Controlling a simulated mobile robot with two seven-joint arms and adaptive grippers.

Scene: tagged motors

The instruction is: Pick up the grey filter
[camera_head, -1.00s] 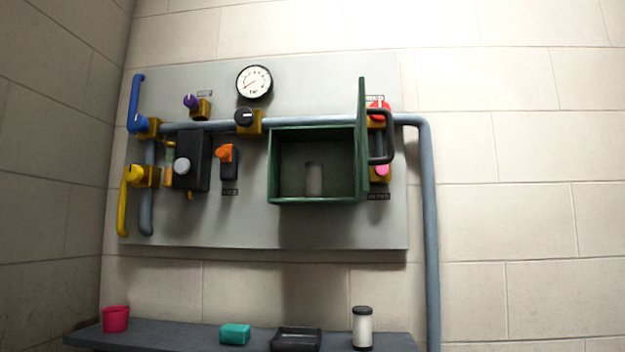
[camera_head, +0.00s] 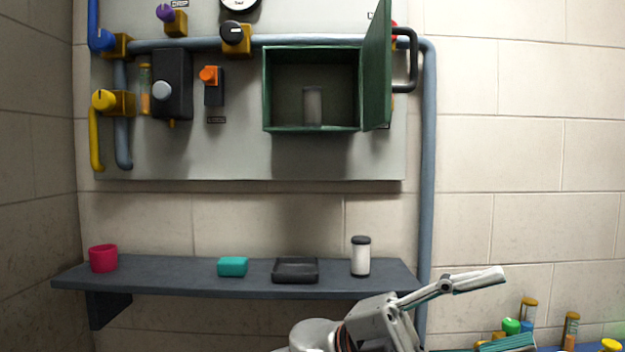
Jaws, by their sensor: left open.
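A grey filter (camera_head: 313,106), a dull upright cylinder, stands inside the green box (camera_head: 312,130) on the wall panel. The box's door (camera_head: 377,70) is swung open to the right. A white cylinder with dark ends (camera_head: 360,257) stands on the shelf below; it looks like another filter. My left gripper (camera_head: 503,308) is at the bottom right, open and empty, its fingers pointing right. It is below and to the right of the box, well apart from both cylinders. My right gripper is not in view.
The shelf (camera_head: 180,272) also holds a red cup (camera_head: 103,258), a teal block (camera_head: 232,267) and a black tray (camera_head: 296,270). A grey pipe (camera_head: 428,180) runs down right of the panel. Several small coloured items stand at the lower right. Valves crowd the panel's left.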

